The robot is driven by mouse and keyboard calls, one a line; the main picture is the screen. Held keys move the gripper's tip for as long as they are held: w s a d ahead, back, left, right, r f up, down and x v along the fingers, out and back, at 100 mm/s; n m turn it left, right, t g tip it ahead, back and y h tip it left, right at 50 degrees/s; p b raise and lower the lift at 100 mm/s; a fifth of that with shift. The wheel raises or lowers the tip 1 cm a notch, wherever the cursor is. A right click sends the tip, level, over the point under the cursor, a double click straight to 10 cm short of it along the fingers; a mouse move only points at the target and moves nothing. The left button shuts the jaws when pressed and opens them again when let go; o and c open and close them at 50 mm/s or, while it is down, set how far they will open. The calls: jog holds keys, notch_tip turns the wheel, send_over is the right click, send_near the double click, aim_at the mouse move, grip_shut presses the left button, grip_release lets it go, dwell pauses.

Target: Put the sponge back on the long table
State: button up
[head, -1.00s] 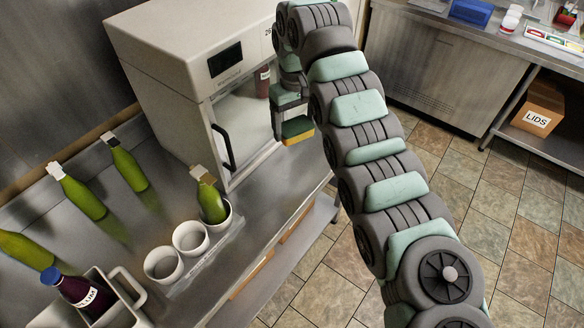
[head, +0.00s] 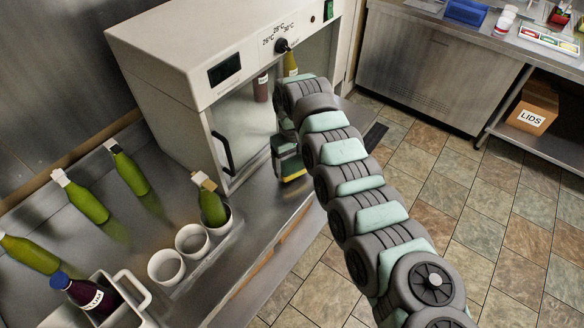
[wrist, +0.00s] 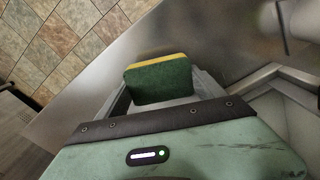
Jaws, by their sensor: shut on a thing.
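The sponge (head: 293,169), dark green with a yellow layer, is between the fingers of my gripper (head: 287,163). My gripper is shut on it and points down. The sponge also shows in the wrist view (wrist: 160,82), its green face toward the camera and its yellow layer along the far edge. In the head view it appears over the long steel table (head: 262,212), in front of the white cabinet near the table's front edge. I cannot tell whether a gap is left between sponge and table.
The white cabinet (head: 175,62) stands close by, its handle (head: 222,152) jutting out. White cups (head: 192,242), one with a green bottle (head: 211,205), stand to the left. Several green bottles and a caddy (head: 128,300) are farther left. Bare table lies between cups and gripper.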

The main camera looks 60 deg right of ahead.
aim_at(292, 171)
jog(key=shift+f, duration=1.5)
jog(key=o, duration=1.2)
jog(key=shift+f, duration=0.1)
notch_tip(292, 171, up, 12)
jog(key=b, duration=0.3)
